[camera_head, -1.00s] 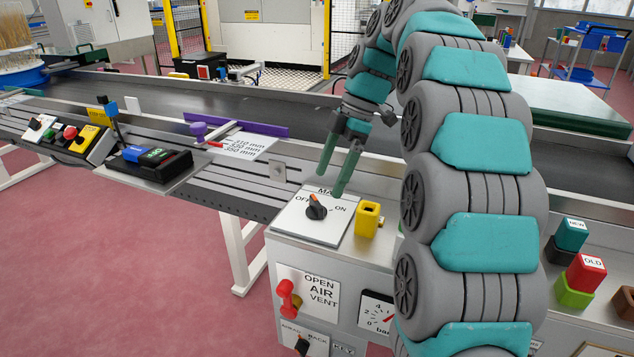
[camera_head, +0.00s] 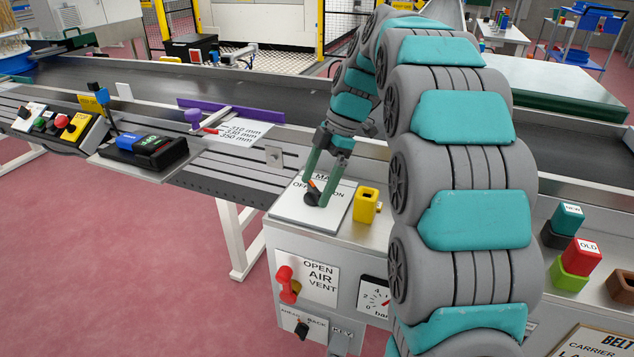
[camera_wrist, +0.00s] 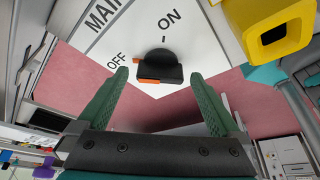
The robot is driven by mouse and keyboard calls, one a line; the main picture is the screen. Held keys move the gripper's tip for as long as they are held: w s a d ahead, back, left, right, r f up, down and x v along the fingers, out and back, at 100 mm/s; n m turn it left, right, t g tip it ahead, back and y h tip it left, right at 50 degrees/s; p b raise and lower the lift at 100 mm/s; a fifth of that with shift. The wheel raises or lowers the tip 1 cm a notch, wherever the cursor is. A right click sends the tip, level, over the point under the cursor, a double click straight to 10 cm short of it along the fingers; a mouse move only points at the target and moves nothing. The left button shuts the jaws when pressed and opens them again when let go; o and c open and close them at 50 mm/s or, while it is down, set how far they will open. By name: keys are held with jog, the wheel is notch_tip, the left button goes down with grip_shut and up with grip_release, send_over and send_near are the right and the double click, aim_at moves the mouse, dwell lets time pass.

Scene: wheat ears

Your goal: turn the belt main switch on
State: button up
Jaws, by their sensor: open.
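The belt main switch (camera_head: 312,196) is a black rotary knob with an orange pointer on a white plate (camera_head: 290,210) marked MAIN, OFF and ON. In the wrist view the knob (camera_wrist: 160,68) has its orange mark on the side towards OFF. My gripper (camera_head: 317,193) is open, with its green fingers reaching down to the plate, one on each side of the knob. In the wrist view the fingertips (camera_wrist: 160,78) stand left and right of the knob, with gaps showing. Whether a finger touches the knob cannot be told.
A yellow square socket (camera_head: 366,205) stands close to the right of the plate. A red air vent handle (camera_head: 287,283) and a gauge (camera_head: 374,297) are on the front panel below. A black box with a blue part (camera_head: 145,150) lies further left.

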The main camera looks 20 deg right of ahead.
jog(key=shift+f, duration=0.2)
jog(key=c, duration=1.3)
